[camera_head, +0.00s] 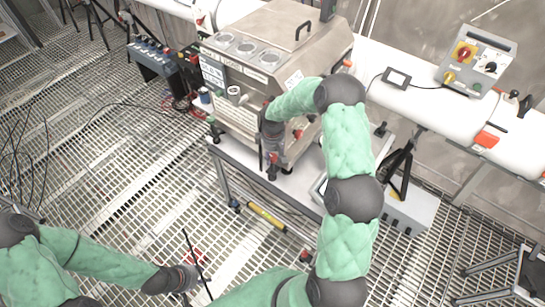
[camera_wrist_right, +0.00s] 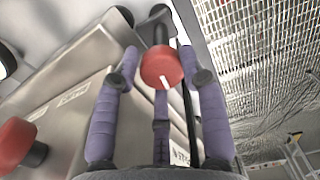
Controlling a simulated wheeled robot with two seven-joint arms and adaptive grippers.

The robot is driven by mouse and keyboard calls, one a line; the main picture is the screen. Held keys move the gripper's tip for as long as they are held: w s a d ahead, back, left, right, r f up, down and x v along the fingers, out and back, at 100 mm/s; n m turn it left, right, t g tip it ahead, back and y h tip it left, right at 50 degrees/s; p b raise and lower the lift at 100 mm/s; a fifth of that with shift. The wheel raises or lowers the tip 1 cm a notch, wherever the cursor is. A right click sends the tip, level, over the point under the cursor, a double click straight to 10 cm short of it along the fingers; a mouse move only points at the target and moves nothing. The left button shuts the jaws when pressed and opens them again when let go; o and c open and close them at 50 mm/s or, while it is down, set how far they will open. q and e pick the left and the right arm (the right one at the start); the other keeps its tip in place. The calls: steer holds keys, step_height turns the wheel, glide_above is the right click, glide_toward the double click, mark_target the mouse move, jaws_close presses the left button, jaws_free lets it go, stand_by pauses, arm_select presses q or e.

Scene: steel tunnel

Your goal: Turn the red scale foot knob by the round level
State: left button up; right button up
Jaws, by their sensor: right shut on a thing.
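A red knob (camera_wrist_right: 162,66) with a white mark on its face sits on a dark stem in the right wrist view. My right gripper (camera_wrist_right: 163,72) has its purple fingers on both sides of this knob and is shut on it. In the head view my right gripper (camera_head: 272,165) points down at the front right of the steel cabinet (camera_head: 275,50), and its fingers partly hide the knob. A round white disc with a dark rim (camera_wrist_right: 5,62) is cut off at the left edge; I cannot tell if it is the round level. My left gripper (camera_head: 187,277) is low in the head view, its fingers unclear.
A second red knob (camera_wrist_right: 20,143) stands at the lower left of the right wrist view. A grey control box (camera_head: 476,62) with red and yellow switches is at the right. A dark box (camera_head: 152,58) with cables stands left of the cabinet.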

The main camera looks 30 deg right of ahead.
steer(key=m+b, duration=0.2)
steer(key=m, duration=0.1)
steer(key=shift+s+a+f, duration=0.1)
steer(key=shift+s+f, duration=0.1)
steer(key=shift+f, duration=0.1)
steer(key=shift+s+m+b, duration=0.1)
steer(key=shift+m+b, duration=1.05)
steer(key=shift+m, duration=0.35)
steer(key=shift+a, duration=0.1)
steer(key=o, duration=1.1)
steer(key=shift+r, duration=0.15)
